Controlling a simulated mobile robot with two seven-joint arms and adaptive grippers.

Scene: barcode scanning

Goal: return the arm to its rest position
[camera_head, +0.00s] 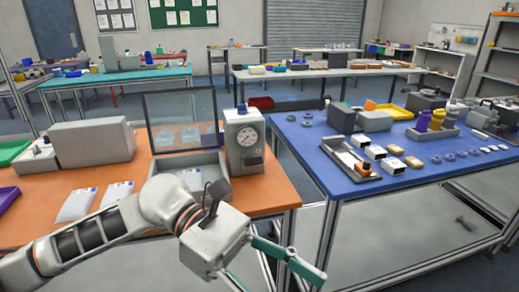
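My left arm (165,205) comes in from the left, low in front of the orange table. My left gripper (280,283) hangs at the bottom middle, in front of the orange table's right corner. Its two teal fingers are spread wide apart. One reaches to the right, and the other runs down past the bottom edge of the picture. I see nothing held in the visible part between them. My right gripper and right arm are not in view.
The orange table (265,195) bears a grey box (92,143), a case (215,163) with a raised clear lid, a dial device (244,142) and white packets (75,205). A blue table (320,165) with several small items stands right. Floor shows between the tables.

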